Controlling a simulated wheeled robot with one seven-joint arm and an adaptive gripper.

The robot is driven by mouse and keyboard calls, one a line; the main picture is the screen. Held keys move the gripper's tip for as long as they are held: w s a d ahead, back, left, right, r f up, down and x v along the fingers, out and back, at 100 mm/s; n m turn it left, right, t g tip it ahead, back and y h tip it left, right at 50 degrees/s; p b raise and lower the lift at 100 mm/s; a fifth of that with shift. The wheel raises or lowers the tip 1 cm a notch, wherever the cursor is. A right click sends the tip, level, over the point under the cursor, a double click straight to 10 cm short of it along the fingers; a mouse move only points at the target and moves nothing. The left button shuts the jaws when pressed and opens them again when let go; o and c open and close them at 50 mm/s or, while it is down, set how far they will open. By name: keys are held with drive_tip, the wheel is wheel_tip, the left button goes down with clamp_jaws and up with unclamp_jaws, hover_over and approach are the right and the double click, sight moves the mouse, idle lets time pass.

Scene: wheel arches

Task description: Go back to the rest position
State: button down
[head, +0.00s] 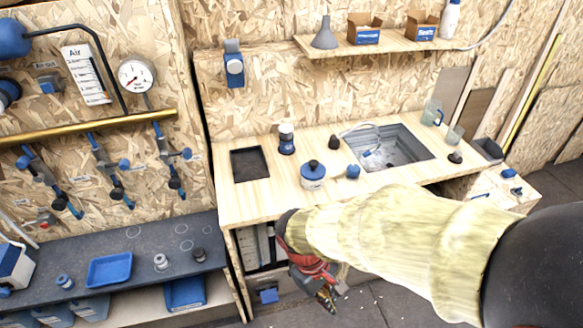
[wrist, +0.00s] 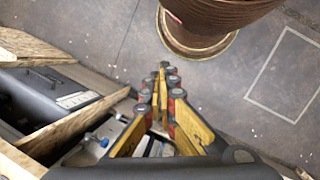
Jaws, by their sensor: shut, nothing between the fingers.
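My gripper (head: 327,298) hangs low in front of the wooden counter (head: 262,204) in the head view, at the end of my sleeved arm. In the wrist view my gripper (wrist: 161,72) has its yellow fingers closed together with nothing between them. It points over the grey floor (wrist: 112,38), apart from anything. My arm hides part of the counter's front and the floor behind it.
A brown round object (wrist: 215,16) stands on the floor just ahead of the fingertips. Wooden boards (wrist: 70,122) and a dark case (wrist: 45,95) lie at left. The counter holds a blue-lidded pot (head: 313,175) and a sink (head: 395,148). A dark bench (head: 130,245) is at left.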

drive_tip(key=s+d+r+m+t+y, duration=0.1)
drive_tip(key=d+r+m+t, duration=0.2)
drive_tip(key=r, duration=0.7)
drive_tip(key=s+d+r+m+t+y, duration=0.1)
drive_tip(key=d+r+m+t+y, duration=0.1)
drive_tip(key=d+r+m+t, duration=0.2)
drive_tip(key=d+r+m, duration=0.1)
drive_tip(key=d+r, duration=0.2)
drive_tip(key=r, duration=0.2)
drive_tip(key=shift+r, duration=0.4)
